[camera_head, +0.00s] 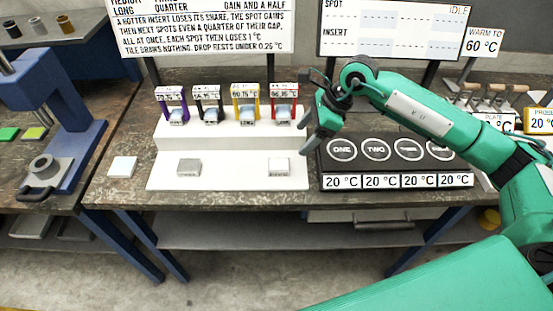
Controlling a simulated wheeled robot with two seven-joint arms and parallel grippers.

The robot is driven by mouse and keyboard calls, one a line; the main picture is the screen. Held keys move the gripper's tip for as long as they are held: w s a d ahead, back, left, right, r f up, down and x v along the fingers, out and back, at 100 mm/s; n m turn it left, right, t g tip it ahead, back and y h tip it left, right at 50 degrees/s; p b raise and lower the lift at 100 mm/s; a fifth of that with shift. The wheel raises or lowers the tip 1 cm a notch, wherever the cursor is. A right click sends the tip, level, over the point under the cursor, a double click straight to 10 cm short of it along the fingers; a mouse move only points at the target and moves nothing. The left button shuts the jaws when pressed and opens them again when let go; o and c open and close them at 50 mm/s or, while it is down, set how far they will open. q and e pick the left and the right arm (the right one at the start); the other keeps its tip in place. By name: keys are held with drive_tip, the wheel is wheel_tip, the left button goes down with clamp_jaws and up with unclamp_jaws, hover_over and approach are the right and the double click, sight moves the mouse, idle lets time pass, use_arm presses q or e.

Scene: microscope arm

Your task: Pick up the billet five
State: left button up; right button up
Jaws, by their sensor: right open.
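A white two-step stand (225,141) is on the bench. Two small block-shaped billets lie on its lower step: a grey one (189,167) at left and a whiter one (278,165) at right. Several pale billets sit on the upper step in purple (161,104), black (198,104), yellow (236,104) and red (273,104) frames. The billet labels are too small to read, so I cannot tell which is billet five. My right gripper (314,112) is open and empty, right of the red frame and above the bench. My left gripper is not in view.
A black plate (395,181) with spots ONE and TWO and others, several reading 20 °C, is right of the stand. A pale tile (122,167) lies left of it. A blue press (60,110) stands far left. Sign boards (200,27) stand behind.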

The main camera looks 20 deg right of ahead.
drive_tip(key=p, duration=0.1)
approach(279, 164)
drive_tip(key=x, duration=0.2)
drive_tip(key=shift+w+a+f, duration=0.1)
drive_tip(key=shift+a+f, duration=0.15)
drive_tip(key=shift+f, duration=0.05)
drive_tip(key=shift+w+a+f, duration=0.1)
drive_tip(key=shift+f, duration=0.15)
drive_tip(key=shift+p+x, duration=1.05)
drive_tip(key=shift+p, duration=0.1)
drive_tip(key=shift+p+x, duration=0.4)
drive_tip(key=shift+x, duration=0.85)
drive_tip(key=shift+a+f, duration=0.15)
drive_tip(key=shift+f, duration=0.15)
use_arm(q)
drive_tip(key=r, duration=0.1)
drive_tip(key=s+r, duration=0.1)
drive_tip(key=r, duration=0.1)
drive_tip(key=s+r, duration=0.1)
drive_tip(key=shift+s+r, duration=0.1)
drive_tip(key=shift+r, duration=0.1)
use_arm(e)
drive_tip(key=shift+c, duration=0.2)
drive_tip(key=shift+r, duration=0.1)
drive_tip(key=c, duration=1.5)
